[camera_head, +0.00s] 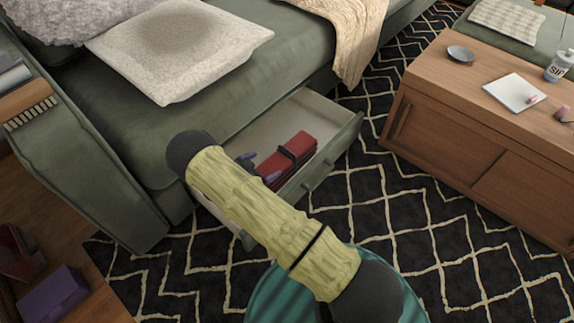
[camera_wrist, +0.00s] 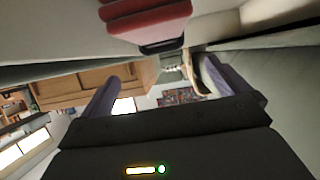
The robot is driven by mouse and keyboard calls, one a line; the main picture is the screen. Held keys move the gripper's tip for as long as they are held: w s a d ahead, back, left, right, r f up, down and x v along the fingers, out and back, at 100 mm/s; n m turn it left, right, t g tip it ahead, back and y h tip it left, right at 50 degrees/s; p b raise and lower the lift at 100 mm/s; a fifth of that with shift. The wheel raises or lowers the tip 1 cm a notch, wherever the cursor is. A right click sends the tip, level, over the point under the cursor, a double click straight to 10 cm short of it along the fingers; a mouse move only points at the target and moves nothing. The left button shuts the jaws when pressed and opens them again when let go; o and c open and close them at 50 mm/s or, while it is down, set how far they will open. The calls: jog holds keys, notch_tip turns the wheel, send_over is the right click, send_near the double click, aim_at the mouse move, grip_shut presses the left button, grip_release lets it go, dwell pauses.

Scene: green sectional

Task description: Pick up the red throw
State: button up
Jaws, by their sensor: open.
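The red throw (camera_head: 294,157) is a folded dark-red bundle with a dark band around it. It lies in the open drawer (camera_head: 345,134) under the green sofa. In the wrist view the throw (camera_wrist: 148,20) shows at the top, just beyond my fingers. My gripper (camera_head: 260,168) is inside the drawer, at the left end of the throw, its purple fingertips partly showing behind my forearm. In the wrist view my gripper (camera_wrist: 158,88) has its two fingers wide apart with nothing between them. Contact with the throw cannot be told. My forearm hides part of the drawer.
The green sofa (camera_head: 190,125) stands above the drawer, with a white cushion (camera_head: 180,45) on it. A wooden coffee table (camera_head: 480,130) stands to the right, holding a grey dish, a notebook and a bottle. Patterned rug (camera_head: 440,240) is open between them. A purple box (camera_head: 52,295) is lower left.

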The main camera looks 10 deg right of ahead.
aim_at(284, 156)
jog(key=b+x, duration=0.2)
jog(key=x, duration=0.4)
jog(key=shift+a+f+b, duration=0.1)
jog(key=shift+b, duration=0.3)
jog(key=shift+w+d, duration=0.15)
jog(key=shift+d, duration=0.1)
jog(key=shift+w+d+f+b, duration=0.25)
jog(key=shift+d+f+b, duration=0.1)
jog(key=shift+b, duration=0.25)
jog(key=b+x, duration=0.3)
jog(key=shift+w+d+f, duration=0.15)
jog(key=shift+f, duration=0.2)
jog(key=shift+w+d, duration=0.15)
jog(key=shift+r, duration=0.1)
jog(key=shift+c, duration=0.4)
